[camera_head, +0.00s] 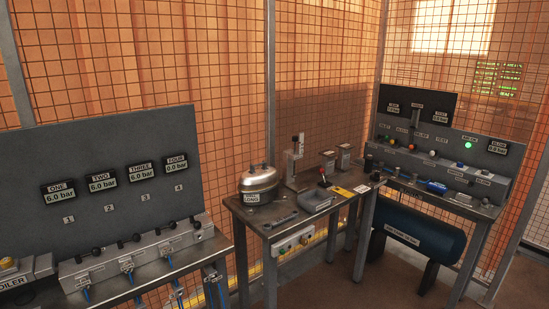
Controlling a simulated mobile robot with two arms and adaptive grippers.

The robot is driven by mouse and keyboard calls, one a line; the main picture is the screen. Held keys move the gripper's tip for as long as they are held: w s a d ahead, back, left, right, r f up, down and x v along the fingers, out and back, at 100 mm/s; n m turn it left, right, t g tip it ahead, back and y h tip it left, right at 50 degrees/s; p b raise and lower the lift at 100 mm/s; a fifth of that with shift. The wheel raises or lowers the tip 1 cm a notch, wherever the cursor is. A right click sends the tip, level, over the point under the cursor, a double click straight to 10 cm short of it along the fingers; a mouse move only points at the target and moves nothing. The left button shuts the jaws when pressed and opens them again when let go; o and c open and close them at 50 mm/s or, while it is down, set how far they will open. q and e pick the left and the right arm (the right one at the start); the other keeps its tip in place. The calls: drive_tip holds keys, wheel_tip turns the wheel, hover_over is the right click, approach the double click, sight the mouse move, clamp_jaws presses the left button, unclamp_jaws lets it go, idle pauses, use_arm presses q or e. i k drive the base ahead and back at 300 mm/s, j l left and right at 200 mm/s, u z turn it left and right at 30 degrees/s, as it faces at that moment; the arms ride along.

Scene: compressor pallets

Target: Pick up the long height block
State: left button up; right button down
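No gripper of mine shows in this view. A middle workbench (240,213) carries several items. A tall upright grey piece (294,165) with a dark top stands at its back. Two shorter upright pieces with pale labels, one nearer (327,162) and one farther right (344,155), stand along the back edge. I cannot tell which, if any, is the long height block. A small label on the front of the round metal pot (259,180) seems to read LONG, but the print is too small to be sure.
A gauge panel (110,165) stands left. A control bench (440,170) stands right, above a dark blue tank (415,240). Wire mesh closes the back.

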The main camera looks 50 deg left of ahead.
sight(344, 149)
drive_tip(key=u, duration=1.1)
drive_tip(key=i+l+u, duration=0.35)
drive_tip(key=i+l, duration=0.35)
drive_tip(key=i, duration=0.35)
drive_tip(key=i+l+u, duration=0.35)
drive_tip(key=i+l, duration=0.65)
